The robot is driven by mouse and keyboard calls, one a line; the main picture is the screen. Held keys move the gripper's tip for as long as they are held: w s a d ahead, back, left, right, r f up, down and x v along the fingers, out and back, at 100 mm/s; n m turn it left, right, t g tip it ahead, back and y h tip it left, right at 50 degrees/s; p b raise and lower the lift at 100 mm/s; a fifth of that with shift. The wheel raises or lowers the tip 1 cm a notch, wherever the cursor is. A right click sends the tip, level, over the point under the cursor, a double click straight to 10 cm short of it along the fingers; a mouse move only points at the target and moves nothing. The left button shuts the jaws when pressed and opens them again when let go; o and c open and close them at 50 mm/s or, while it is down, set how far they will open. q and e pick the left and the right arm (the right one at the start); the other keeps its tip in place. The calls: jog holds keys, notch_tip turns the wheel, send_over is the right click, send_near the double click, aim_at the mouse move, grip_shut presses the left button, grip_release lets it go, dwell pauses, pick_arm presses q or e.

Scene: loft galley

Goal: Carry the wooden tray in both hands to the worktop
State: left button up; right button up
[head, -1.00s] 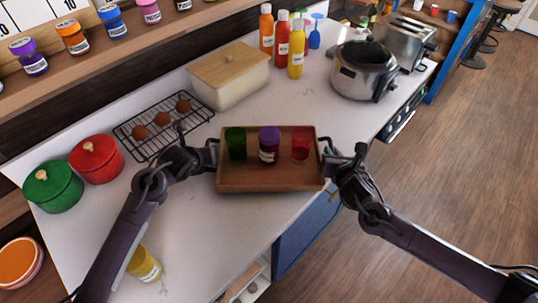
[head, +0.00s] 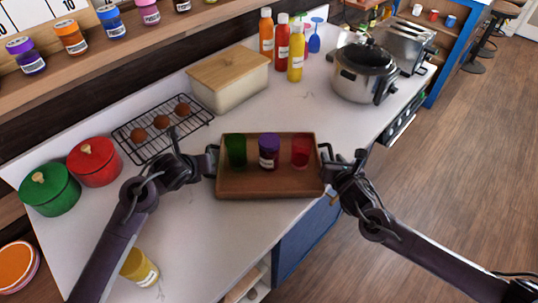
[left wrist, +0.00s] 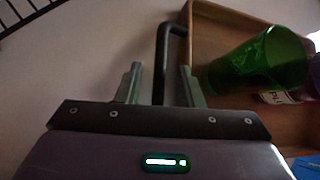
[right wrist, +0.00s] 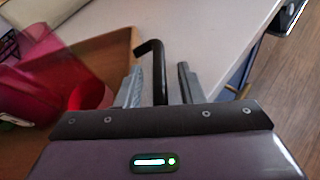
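The wooden tray (head: 270,190) is level, on or just above the pale worktop (head: 210,235) near its front edge; I cannot tell whether it touches. It carries a green cup (head: 236,150), a purple-lidded jar (head: 269,152) and a red cup (head: 300,150), all upright. My left gripper (head: 208,162) is at the tray's left handle; in the left wrist view its fingers stand apart on either side of the dark handle (left wrist: 168,45), with gaps. My right gripper (head: 330,163) is at the right handle (right wrist: 155,60), its fingers likewise apart around it with gaps.
A wire rack (head: 140,157) with brown round items, a red pot (head: 95,162) and a green pot (head: 50,190) stand left. A bread bin (head: 228,85), bottles (head: 297,55) and a steel cooker (head: 362,75) stand behind. A yellow-filled jar (head: 138,267) is at front left.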

jog(key=shift+s, duration=0.1)
jog(key=shift+s+r, duration=0.2)
jog(key=shift+s, duration=0.3)
pick_arm(q)
jog(key=v, duration=0.9)
pick_arm(e)
jog(key=v, duration=1.1)
pick_arm(q)
jog(key=shift+f, duration=0.1)
pick_arm(e)
jog(key=shift+w, duration=0.1)
